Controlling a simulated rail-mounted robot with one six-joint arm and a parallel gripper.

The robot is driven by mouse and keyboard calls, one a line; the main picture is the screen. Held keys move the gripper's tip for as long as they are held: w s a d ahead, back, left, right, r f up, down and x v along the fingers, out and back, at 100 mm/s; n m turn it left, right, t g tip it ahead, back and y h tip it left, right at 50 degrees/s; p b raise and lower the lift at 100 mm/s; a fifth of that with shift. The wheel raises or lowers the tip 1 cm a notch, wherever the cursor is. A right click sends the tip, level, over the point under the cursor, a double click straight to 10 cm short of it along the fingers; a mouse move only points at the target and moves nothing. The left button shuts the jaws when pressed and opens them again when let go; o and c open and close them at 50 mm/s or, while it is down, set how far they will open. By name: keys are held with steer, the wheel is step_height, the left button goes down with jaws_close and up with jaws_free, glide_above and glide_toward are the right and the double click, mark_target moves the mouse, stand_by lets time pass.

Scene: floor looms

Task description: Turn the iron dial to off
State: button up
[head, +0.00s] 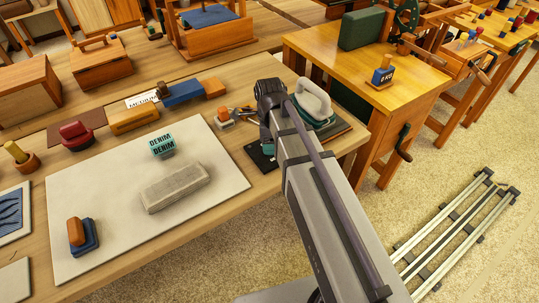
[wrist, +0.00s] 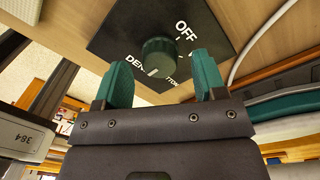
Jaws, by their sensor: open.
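The iron dial is a dark green round knob (wrist: 159,56) on a black square plate (wrist: 118,35) in the wrist view. White lettering reads OFF at the upper right, DEN and more below left, and a partly hidden word below right. In the head view a corner of the plate (head: 261,158) shows beside my arm, which hides the knob. The iron (head: 315,101) stands to the right, with a pale handle.
A pale cable (wrist: 254,44) curves right of the plate in the wrist view. The table's edge lies nearby.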

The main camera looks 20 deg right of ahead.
steer(key=shift+f, duration=0.8)
steer(key=shift+r, duration=0.15)
steer(key=c, duration=0.9)
